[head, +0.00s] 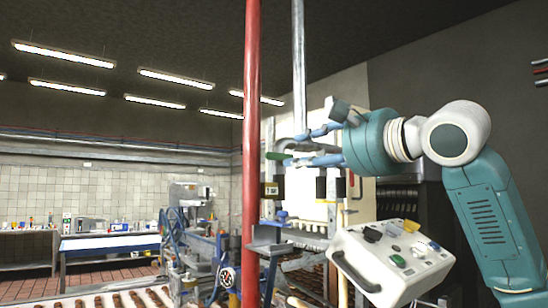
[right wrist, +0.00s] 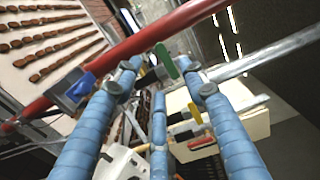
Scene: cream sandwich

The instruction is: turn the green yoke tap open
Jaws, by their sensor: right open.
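The green tap handle (head: 278,156) sits beside the vertical red pipe in the head view, at the end of a grey pipe bend. It also shows in the right wrist view (right wrist: 166,61), between the fingertips and closer to the right-hand one. My right gripper (head: 301,147) reaches in from the right with its blue fingers spread open and empty. In the right wrist view the gripper (right wrist: 160,63) has its fingers apart around the line to the green handle. Whether a finger touches it, I cannot tell. My left gripper is out of view.
The red pipe (head: 251,130) and a grey pipe (head: 299,65) stand close to the gripper. A blue handle (right wrist: 81,87) and a yellow handle (right wrist: 195,113) are nearby. A white control box (head: 385,268) with buttons stands below my right arm. A conveyor with brown bars (head: 150,291) lies lower left.

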